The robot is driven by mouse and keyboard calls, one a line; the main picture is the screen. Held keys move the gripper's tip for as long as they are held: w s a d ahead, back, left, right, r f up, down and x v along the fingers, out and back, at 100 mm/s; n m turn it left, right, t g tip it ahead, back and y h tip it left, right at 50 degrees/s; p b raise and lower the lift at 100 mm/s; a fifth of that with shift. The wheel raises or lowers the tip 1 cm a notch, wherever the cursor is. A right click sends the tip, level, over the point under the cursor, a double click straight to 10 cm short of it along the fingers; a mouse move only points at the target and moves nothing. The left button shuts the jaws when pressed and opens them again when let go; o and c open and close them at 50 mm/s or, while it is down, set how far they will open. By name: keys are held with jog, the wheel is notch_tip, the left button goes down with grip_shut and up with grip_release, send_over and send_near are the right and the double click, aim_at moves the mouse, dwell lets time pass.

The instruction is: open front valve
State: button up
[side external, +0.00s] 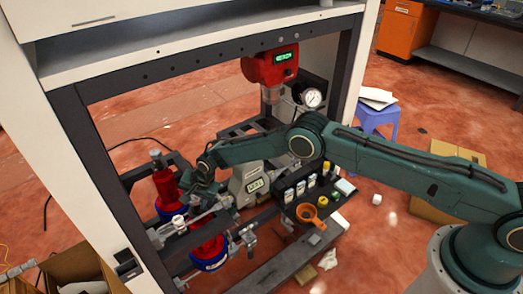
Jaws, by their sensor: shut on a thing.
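My gripper (188,203) is at the left of the frame's lower part, pointing down beside the red cylinders. It is shut on what appears to be the front valve (180,221), a small pale fitting on the metal piping. The contact is small and partly hidden by my wrist, so the handle's angle cannot be told. One red cylinder (165,187) stands just left of my gripper. Metal pipe fittings (240,236) run to the right of the valve.
A red device with a green display (270,66) hangs from the frame (200,64), above a round gauge (311,98). A grey device with a display (250,184), small bottles (312,181) and an orange funnel (307,213) stand right of my gripper. The dark frame post is close on the left.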

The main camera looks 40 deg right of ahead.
jog(key=shift+n, duration=0.6)
jog(key=shift+r+n+g+y, duration=0.1)
jog(key=shift+n+g+y, duration=0.6)
jog(key=shift+n, duration=1)
jog(key=o, duration=0.9)
